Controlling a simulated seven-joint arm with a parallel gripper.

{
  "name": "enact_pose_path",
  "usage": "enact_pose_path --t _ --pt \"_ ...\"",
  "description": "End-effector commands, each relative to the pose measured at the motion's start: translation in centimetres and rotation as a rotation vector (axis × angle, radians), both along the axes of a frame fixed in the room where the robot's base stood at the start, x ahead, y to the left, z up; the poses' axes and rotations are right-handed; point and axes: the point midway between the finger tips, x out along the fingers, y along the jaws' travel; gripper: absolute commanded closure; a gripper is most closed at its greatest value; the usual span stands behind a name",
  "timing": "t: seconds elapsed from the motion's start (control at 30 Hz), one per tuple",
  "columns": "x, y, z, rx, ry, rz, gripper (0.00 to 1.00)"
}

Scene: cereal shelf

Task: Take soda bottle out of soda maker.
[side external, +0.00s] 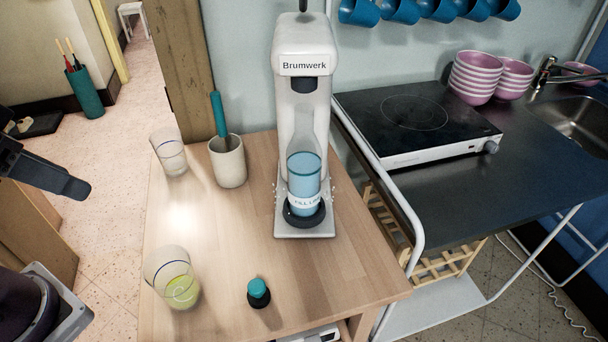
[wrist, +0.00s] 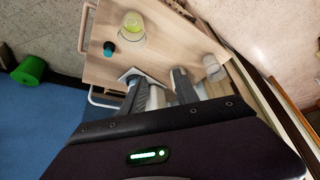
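The white soda maker (side external: 306,75) marked "Brumwerk" stands upright at the back right of the wooden table. The clear soda bottle (side external: 303,178), with blue liquid in its lower part, stands upright inside it on the dark foot of its base. In the wrist view my gripper (wrist: 160,78) is open, its two fingers apart with nothing seen held. Pale parts show between and behind the fingers, too small and covered to name surely. In the side external view a dark part of mine shows at the left edge, well apart from the bottle.
On the wooden table (side external: 225,270) stand a glass with yellow-green liquid (side external: 181,290), a small dark bottle with a teal cap (side external: 259,292), an empty glass (side external: 170,158) and a cream cup (side external: 228,163) holding a teal-handled tool. A hotplate (side external: 415,115) stands right.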

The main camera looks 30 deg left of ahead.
Motion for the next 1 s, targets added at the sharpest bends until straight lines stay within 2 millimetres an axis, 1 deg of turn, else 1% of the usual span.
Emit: enact_pose_path --t 0.07,0.17,0.23,0.27,0.5,0.57,0.63,0.67,0.7,0.77,0.8,0.83,0.87,0.9,0.97,1.0 --pt "0.0 0.0 0.0 0.000 0.000 0.000 0.64" --pt "0.0 0.0 0.0 0.000 0.000 0.000 0.46" --pt "0.0 0.0 0.0 0.000 0.000 0.000 0.32" --pt "0.0 0.0 0.0 0.000 0.000 0.000 0.28" --pt "0.0 0.0 0.0 0.000 0.000 0.000 0.28" --pt "0.4 0.1 0.0 0.006 -0.003 0.000 0.28" --pt "2.5 0.7 -0.1 0.034 -0.022 -0.004 0.28" --pt "4.1 1.1 -0.2 0.055 -0.039 -0.011 0.28" --pt "6.7 1.6 -0.4 0.088 -0.067 -0.027 0.28" --pt "11.2 2.2 -1.2 0.139 -0.120 -0.071 0.28" --pt "14.3 2.3 -2.0 0.166 -0.161 -0.112 0.28" --pt "16.5 2.1 -2.7 0.181 -0.193 -0.149 0.28" --pt "18.6 1.9 -3.5 0.190 -0.225 -0.190 0.28" --pt "21.2 1.2 -4.9 0.191 -0.268 -0.247 0.28" --pt "24.4 -0.4 -7.4 0.168 -0.334 -0.342 0.28" --pt "26.1 -1.8 -9.2 0.133 -0.379 -0.404 0.28"
